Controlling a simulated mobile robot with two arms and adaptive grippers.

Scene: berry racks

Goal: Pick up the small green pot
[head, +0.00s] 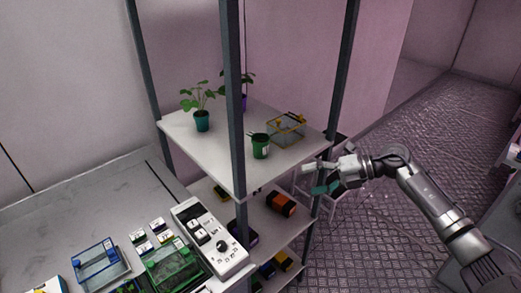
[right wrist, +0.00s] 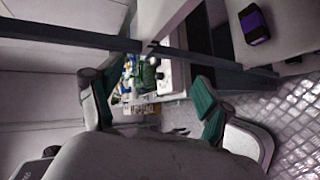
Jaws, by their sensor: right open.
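A small green pot (head: 260,150) with a pale mark on its side stands upright on the top shelf (head: 223,168), near its front edge in the head view. A teal pot (head: 202,124) holding a leafy plant stands further left on the same shelf. My right gripper (head: 316,178) is at the shelf's right edge, apart from the green pot and to its right, open and empty. In the right wrist view its two green-padded fingers (right wrist: 158,82) are spread wide. I cannot make out the green pot for certain in that view. My left gripper is not in view.
A gold-framed glass box (head: 287,129) stands right of the pot, and another plant (head: 246,86) is partly behind a rack post (head: 233,100). Lower shelves hold small dark and orange items (head: 281,204). A counter with a white device (head: 210,240) is at front left.

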